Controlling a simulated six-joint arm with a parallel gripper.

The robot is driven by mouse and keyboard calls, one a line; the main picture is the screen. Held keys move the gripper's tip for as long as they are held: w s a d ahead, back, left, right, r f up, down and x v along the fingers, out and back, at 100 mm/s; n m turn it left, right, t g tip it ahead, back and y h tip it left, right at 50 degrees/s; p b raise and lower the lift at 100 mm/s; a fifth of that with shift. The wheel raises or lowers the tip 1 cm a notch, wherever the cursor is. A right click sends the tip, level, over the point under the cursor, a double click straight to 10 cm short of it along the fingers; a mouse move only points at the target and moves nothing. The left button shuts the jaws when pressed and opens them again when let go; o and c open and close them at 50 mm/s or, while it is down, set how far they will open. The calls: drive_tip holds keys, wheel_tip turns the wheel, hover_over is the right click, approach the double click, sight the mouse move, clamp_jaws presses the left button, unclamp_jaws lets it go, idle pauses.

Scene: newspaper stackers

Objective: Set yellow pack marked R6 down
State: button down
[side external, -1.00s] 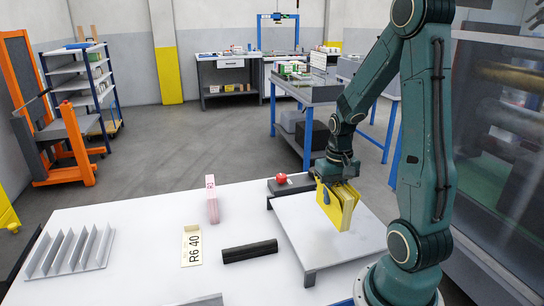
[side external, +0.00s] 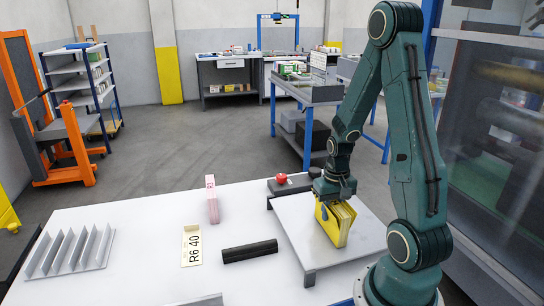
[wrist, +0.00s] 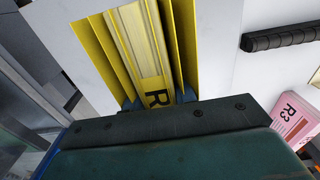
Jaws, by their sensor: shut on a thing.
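The yellow pack (side external: 335,225) is upright at the raised grey-white platform (side external: 300,258); I cannot tell whether its lower edge touches the surface. My gripper (side external: 330,207) is above it, shut on it from the top, with a blue finger on its near side. In the wrist view the pack (wrist: 140,45) shows a pale band with a black R, the rest of the mark hidden by my gripper (wrist: 158,98). Yellow upright sheets flank it on both sides.
A pink pack (side external: 212,204), marked R3 in the wrist view (wrist: 296,122), stands on the table (side external: 130,207). A black ribbed bar (side external: 250,251) lies left of the platform. A grey finned rack (side external: 70,252) is at far left. A red button box (side external: 283,183) stands behind.

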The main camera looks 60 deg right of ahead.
drive_tip(key=shift+f, duration=0.2)
drive_tip(key=c, duration=1.1)
unclamp_jaws()
drive_tip(key=shift+r, duration=0.1)
drive_tip(key=shift+r, duration=6.05)
